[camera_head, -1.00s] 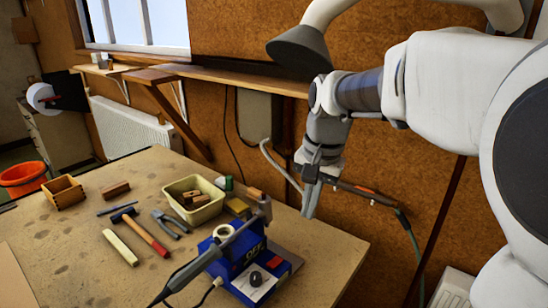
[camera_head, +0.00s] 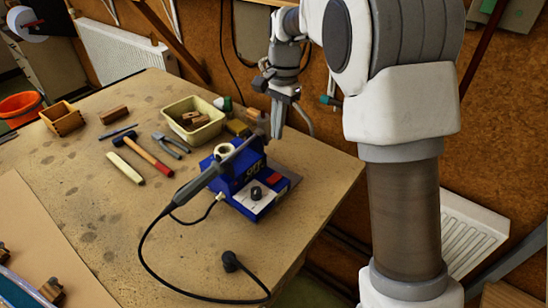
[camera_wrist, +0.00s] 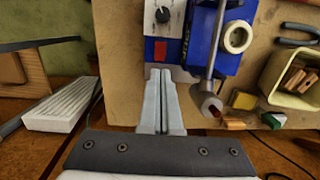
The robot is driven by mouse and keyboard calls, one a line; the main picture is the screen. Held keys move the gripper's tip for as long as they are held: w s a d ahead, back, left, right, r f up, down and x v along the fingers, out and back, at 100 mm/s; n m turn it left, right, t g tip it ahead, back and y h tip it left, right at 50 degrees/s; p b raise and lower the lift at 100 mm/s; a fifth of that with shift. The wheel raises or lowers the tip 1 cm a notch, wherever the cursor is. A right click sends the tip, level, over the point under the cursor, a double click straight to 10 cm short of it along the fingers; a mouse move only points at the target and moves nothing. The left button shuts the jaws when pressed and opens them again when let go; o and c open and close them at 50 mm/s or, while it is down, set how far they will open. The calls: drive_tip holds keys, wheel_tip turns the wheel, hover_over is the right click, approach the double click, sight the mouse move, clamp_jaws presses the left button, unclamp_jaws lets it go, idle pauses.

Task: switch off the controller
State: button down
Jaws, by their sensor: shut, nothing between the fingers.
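The controller is a blue soldering station (camera_head: 238,172) on the workbench, with a black knob (camera_head: 256,193) on a white panel and a red switch (camera_head: 274,178) beside it. Lit characters on its face are too small to read surely. In the wrist view the knob (camera_wrist: 163,15) is at the top and the red switch (camera_wrist: 160,50) lies just beyond my fingertips. My gripper (camera_wrist: 160,72) is shut and empty, its fingers side by side. In the head view my gripper (camera_head: 277,136) points down behind the station. I cannot tell whether it touches the station.
The soldering iron (camera_head: 207,172) rests in its holder, its cable looping to a black plug (camera_head: 231,262) on the bench. A cream bin (camera_head: 193,120), pliers (camera_head: 172,145) and a hammer (camera_head: 148,150) lie to the left.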

sight(272, 180)
drive_tip(key=f, duration=0.4)
drive_tip(key=s+f, duration=0.1)
drive_tip(key=f, duration=0.4)
drive_tip(key=a+f, duration=0.1)
drive_tip(key=f, duration=0.3)
drive_tip(key=shift+s+f, duration=0.15)
drive_tip(key=shift+f, duration=0.1)
drive_tip(key=shift+f, duration=0.1)
drive_tip(key=shift+s+a+f+b, duration=0.15)
drive_tip(key=shift+f+b, duration=0.2)
drive_tip(key=shift+b, duration=0.05)
drive_tip(key=shift+r, duration=0.2)
